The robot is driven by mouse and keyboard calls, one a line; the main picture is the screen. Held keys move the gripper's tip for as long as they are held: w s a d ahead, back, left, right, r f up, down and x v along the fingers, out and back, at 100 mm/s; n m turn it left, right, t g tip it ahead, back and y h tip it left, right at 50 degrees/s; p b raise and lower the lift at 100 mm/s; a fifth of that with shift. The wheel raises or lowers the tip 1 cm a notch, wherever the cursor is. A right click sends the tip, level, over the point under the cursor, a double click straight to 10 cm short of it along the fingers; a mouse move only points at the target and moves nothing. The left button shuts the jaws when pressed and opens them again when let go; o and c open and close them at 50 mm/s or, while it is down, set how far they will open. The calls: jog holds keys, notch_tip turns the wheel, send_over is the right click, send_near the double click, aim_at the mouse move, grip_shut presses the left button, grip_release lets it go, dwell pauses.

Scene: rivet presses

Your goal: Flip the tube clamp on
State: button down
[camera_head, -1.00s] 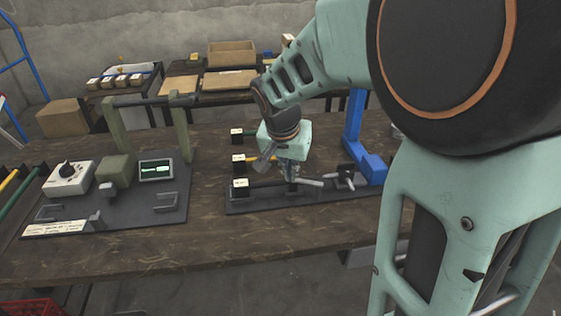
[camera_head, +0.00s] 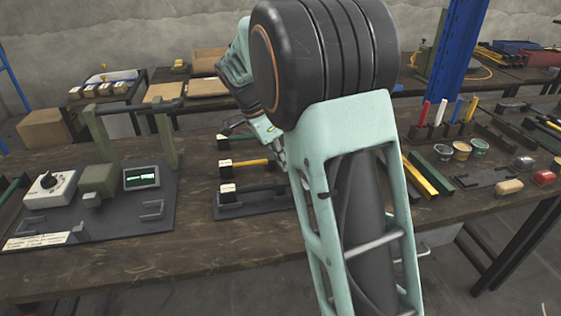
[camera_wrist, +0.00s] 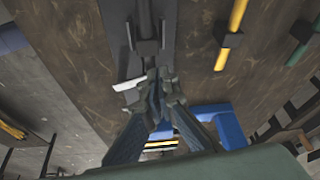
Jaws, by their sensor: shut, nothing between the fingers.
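In the wrist view, my gripper (camera_wrist: 157,100) is shut with nothing between its fingers. Its fingertips are beside or over the tube clamp (camera_wrist: 148,48), a dark fitting on a grey base strip; I cannot tell whether they touch it. A short silver lever (camera_wrist: 128,85) shows just left of the fingertips. A dark tube (camera_wrist: 145,20) runs up from the clamp. In the head view, my arm hides the clamp and most of the gripper; the tube's labelled end block (camera_head: 228,193) shows at the left of the base plate (camera_head: 228,210).
A yellow tube (camera_head: 252,162) and a green tube (camera_head: 243,137) lie behind the dark one. A press panel with a green screen (camera_head: 141,177) stands to the left. A blue post part (camera_wrist: 210,115) is close to the fingers. Cups (camera_head: 462,150) and tools fill the right.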

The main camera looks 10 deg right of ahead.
jog(key=shift+w+d+m, duration=0.2)
jog(key=shift+d+m, duration=0.1)
jog(key=shift+m, duration=0.2)
dwell(0.3)
jog(key=shift+a, duration=0.1)
